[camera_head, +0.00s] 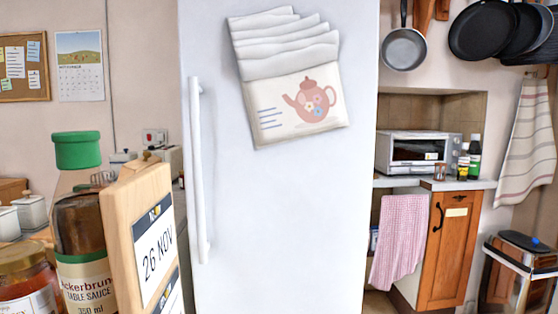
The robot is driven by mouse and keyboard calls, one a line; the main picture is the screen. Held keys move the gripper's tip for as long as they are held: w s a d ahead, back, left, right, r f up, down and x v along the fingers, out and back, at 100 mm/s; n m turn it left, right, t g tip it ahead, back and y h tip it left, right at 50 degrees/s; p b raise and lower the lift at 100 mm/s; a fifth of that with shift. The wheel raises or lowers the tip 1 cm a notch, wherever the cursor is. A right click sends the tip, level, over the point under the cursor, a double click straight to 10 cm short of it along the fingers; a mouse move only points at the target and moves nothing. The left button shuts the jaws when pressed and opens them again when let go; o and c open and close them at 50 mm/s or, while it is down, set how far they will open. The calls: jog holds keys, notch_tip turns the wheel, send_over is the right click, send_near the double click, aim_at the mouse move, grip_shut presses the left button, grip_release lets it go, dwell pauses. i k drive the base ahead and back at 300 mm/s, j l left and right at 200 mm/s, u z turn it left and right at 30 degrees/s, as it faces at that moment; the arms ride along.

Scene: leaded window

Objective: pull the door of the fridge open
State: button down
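The fridge door (285,215) is a tall, pale white-blue panel filling the middle of the head view. It looks shut, and its top and bottom run out of the picture. A long white vertical bar handle (196,170) is on the door's left side. A cloth or paper holder with a teapot picture (300,105) is on the upper part of the door. My gripper is not in view.
In the left foreground are a sauce bottle (85,235), a jar (27,280) and a wooden date block (150,240), close to the handle's side. At right are a toaster oven (412,152) on a counter, a wooden cabinet (447,245), hanging pans (484,30) and a bin (520,270).

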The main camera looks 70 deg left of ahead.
aim_at(284, 228)
jog(key=i+j+u, duration=0.1)
jog(key=u, duration=0.3)
jog(key=i+u, duration=0.25)
jog(key=u, duration=0.15)
jog(key=i+u, duration=0.2)
jog(key=u, duration=0.2)
jog(key=i+l+u, duration=0.15)
jog(key=u, duration=0.2)
jog(key=i+l+u, duration=0.15)
jog(key=l+u, duration=0.2)
jog(key=i+l+u, duration=0.1)
jog(key=l+u, duration=0.3)
jog(key=u, duration=0.4)
